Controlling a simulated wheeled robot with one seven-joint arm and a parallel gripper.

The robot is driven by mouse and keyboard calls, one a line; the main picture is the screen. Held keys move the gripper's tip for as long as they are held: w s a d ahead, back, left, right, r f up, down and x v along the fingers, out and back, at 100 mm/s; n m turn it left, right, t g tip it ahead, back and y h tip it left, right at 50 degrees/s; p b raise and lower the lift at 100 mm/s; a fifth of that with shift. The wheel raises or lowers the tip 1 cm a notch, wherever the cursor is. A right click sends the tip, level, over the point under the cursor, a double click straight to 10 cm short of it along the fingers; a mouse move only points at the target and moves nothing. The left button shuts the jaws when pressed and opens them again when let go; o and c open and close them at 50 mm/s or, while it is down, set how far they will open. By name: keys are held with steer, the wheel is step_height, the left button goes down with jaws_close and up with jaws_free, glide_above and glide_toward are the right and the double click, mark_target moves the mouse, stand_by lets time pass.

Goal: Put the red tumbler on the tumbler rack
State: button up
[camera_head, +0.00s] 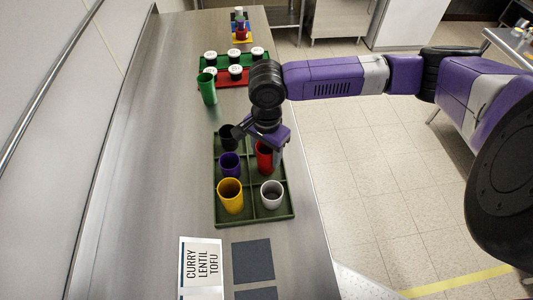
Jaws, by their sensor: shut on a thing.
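The red tumbler (264,157) is at the tumbler rack, in the middle row of its right column. My gripper (270,148) is above it, shut on its upper part. The gripper hides part of the tumbler, and I cannot tell whether its base touches the rack floor. The dark green tumbler rack (251,219) lies on the steel counter and is divided into compartments. It also holds a yellow tumbler (231,198), a white tumbler (271,196), a purple tumbler (230,164) and a black tumbler (228,137).
A green tumbler (207,89) stands on the counter (170,150) beyond the rack. Green and red trays (233,78) with several white-topped jars are behind it. A label sheet (201,262) and dark squares (252,261) lie in front. The counter left of the rack is clear.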

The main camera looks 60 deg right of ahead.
steer(key=shift+f, duration=0.35)
steer(key=o, duration=1.4)
steer(key=shift+f, duration=0.1)
step_height(320, 180, up, 12)
steer(key=shift+r, duration=0.15)
steer(key=shift+s, duration=0.15)
